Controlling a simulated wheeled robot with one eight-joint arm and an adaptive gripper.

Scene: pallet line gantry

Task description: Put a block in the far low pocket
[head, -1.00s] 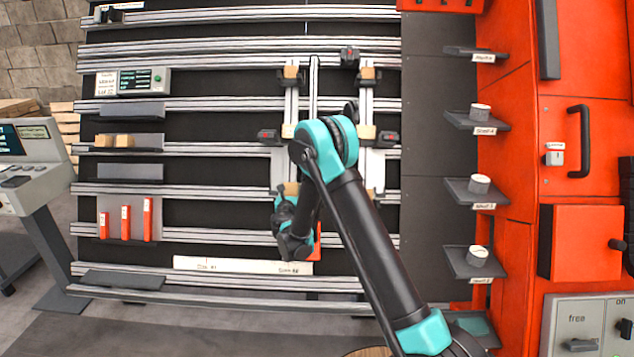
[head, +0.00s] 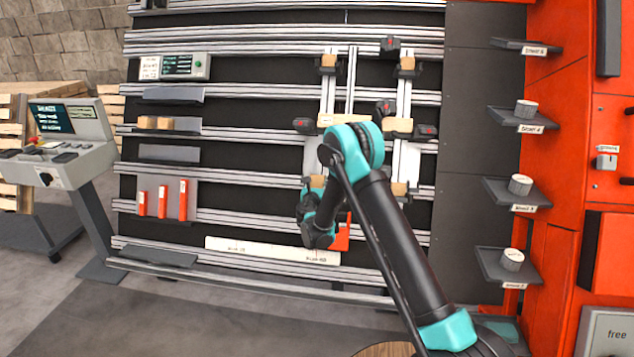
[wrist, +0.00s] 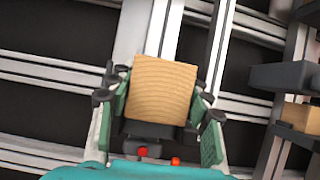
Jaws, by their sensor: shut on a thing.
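My gripper (wrist: 158,112) is shut on a pale wooden block (wrist: 163,90), one green finger on each side of it. In the head view the gripper (head: 315,192) is partly hidden by my arm, and the block (head: 316,181) shows at its top, in front of the lower left upright rail. Beyond the block, the wrist view shows light upright rails (wrist: 217,45) over dark backing. Two spare wooden blocks (head: 156,123) sit on a small shelf at left. I cannot tell which spot is the far low pocket.
Wooden pieces and dark clamps (head: 390,46) with red marks sit on the uprights. A dark clamp (wrist: 290,75) is close on the right in the wrist view. Red bars (head: 163,200) stand at lower left. Shelves with grey cylinders (head: 520,184) line the right; a console (head: 62,145) stands left.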

